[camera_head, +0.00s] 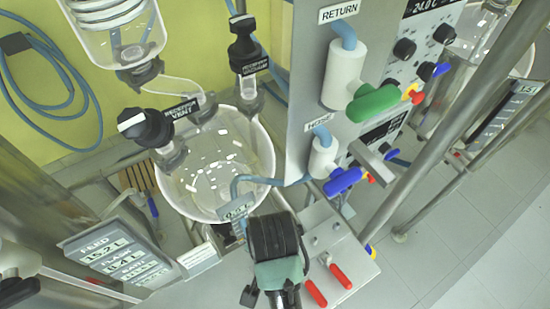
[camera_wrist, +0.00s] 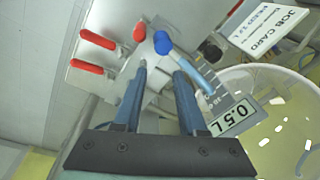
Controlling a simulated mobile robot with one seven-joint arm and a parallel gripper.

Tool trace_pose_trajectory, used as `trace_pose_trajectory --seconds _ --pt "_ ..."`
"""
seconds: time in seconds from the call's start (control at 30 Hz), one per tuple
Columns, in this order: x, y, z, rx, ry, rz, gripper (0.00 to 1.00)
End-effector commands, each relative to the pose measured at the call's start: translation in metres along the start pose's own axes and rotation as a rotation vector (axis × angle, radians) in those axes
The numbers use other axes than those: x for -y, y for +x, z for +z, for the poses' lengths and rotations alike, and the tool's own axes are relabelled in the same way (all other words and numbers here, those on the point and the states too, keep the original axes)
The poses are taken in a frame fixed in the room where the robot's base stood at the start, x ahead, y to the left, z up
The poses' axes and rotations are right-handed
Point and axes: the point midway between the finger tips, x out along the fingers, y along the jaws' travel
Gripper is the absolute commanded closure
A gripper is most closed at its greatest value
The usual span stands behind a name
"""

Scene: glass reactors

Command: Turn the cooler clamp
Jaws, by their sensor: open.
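In the wrist view, my gripper (camera_wrist: 161,70) is open, with two blue-grey fingers apart and nothing visible between them. A rounded blue handle end (camera_wrist: 162,42) shows just beyond the fingertips, beside a red knob (camera_wrist: 140,32). I see no contact. In the head view, a blue handle (camera_head: 343,181) sits below a white cylinder on the grey panel, with a green handle (camera_head: 374,103) above it. I cannot tell which part is the cooler clamp. In the head view, my arm's end is at the bottom middle and its fingertips are hidden.
A glass vessel (camera_head: 215,185) stands left of the grey panel (camera_head: 310,70). A metal box with red levers (camera_head: 340,276) is near my arm at lower right; the levers also show in the wrist view (camera_wrist: 98,38).

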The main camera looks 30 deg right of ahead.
Motion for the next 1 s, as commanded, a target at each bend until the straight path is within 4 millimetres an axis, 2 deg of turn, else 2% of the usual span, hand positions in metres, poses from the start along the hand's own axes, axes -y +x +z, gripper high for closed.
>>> trace_pose_trajectory --seconds 0.03,0.1,0.2,0.37,0.7,0.83,1.0 --pt "-0.013 0.002 0.01 0.043 0.025 0.04 0.59" --pt "-0.025 0.007 0.019 0.081 0.049 0.077 0.59" --pt "-0.031 0.014 0.025 0.102 0.062 0.096 0.59" --pt "-0.034 0.037 0.028 0.104 0.061 0.099 0.59" --pt "-0.038 0.105 0.034 0.101 0.059 0.095 0.59" --pt "-0.04 0.122 0.035 0.099 0.059 0.094 0.59" --pt "-0.04 0.134 0.036 0.097 0.059 0.092 0.59"
